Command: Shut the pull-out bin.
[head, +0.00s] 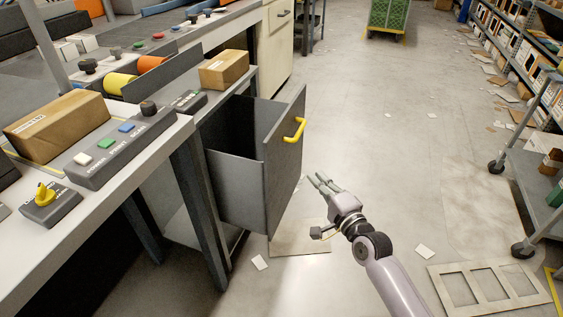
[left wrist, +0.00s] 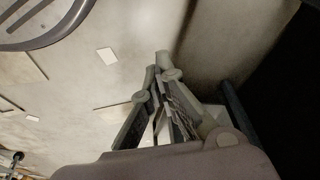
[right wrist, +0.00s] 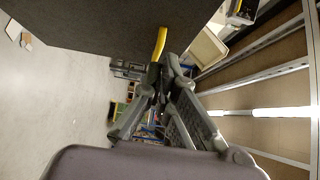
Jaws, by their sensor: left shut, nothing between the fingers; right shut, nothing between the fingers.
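The grey pull-out bin (head: 235,185) stands open from the bench, its inside empty as far as I see. Its front panel (head: 285,150) carries a yellow handle (head: 294,130) and faces right. My right gripper (head: 320,181) is shut and empty, just to the right of the front panel and lower than the handle. In the right wrist view, the dark panel fills the top, and the yellow handle (right wrist: 159,44) shows just above my right fingertips (right wrist: 163,68); I cannot tell if they touch. My left gripper (left wrist: 160,68) is shut and empty over the floor, outside the head view.
The bench (head: 150,150) on the left bears cardboard boxes (head: 58,125) and a button panel (head: 125,143). A grey cart (head: 535,195) stands at the right edge. A flat frame (head: 490,285) and scraps of paper lie on the floor. The aisle between is mostly clear.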

